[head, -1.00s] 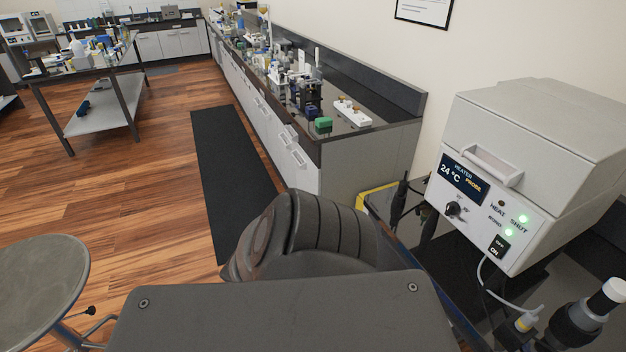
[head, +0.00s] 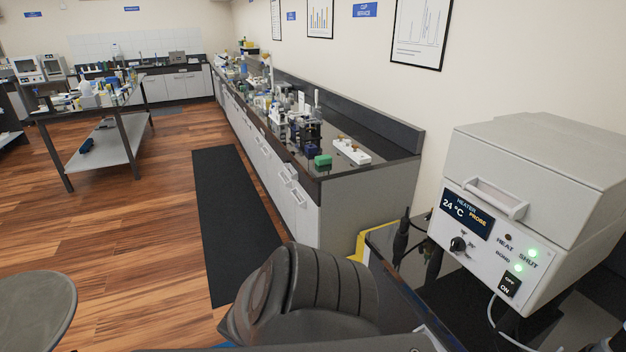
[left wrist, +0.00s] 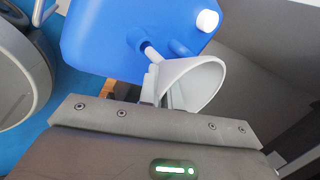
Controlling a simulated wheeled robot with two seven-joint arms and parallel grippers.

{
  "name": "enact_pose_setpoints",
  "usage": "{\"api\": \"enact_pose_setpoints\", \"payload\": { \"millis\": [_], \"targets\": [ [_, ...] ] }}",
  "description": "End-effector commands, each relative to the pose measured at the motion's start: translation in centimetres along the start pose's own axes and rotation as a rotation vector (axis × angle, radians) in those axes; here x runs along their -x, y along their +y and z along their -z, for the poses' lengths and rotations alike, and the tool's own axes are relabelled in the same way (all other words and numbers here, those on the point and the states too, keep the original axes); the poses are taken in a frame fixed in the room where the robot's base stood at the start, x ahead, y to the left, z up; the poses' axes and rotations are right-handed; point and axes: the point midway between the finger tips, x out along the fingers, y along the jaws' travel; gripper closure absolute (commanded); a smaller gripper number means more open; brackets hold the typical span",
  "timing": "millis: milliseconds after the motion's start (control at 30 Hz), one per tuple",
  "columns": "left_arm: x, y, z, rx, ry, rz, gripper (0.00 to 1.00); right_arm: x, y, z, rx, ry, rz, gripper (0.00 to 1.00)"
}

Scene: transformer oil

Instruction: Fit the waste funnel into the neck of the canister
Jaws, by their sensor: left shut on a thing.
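In the left wrist view, my left gripper (left wrist: 160,98) is shut on a pale grey funnel (left wrist: 207,82). The funnel is tilted, with its wide mouth turned to the right and its thin spout pointing up and left. The blue canister (left wrist: 95,35) is just beyond it, with a white cap (left wrist: 207,20) at its upper right. The spout's end overlaps a short blue neck (left wrist: 137,38) in the picture; I cannot tell whether it is inside, touching or in front. The canister and funnel do not show in the head view. My right gripper is in neither view.
A heater box (head: 540,210) reading 24 °C stands on a dark bench at the right. A cluttered side bench (head: 375,150) runs along the wall. A stool (head: 35,310) is at the lower left. The wooden floor and black mat (head: 230,200) are clear.

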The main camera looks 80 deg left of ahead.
Motion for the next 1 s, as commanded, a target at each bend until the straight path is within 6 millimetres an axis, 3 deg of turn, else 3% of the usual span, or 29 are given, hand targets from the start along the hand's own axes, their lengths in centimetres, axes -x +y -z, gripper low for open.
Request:
{"api": "enact_pose_setpoints", "payload": {
  "millis": [1000],
  "targets": [
    [0.02, 0.02, -0.02, -0.002, 0.000, 0.001, 1.00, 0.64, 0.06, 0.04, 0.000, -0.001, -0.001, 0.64]
  ]
}}
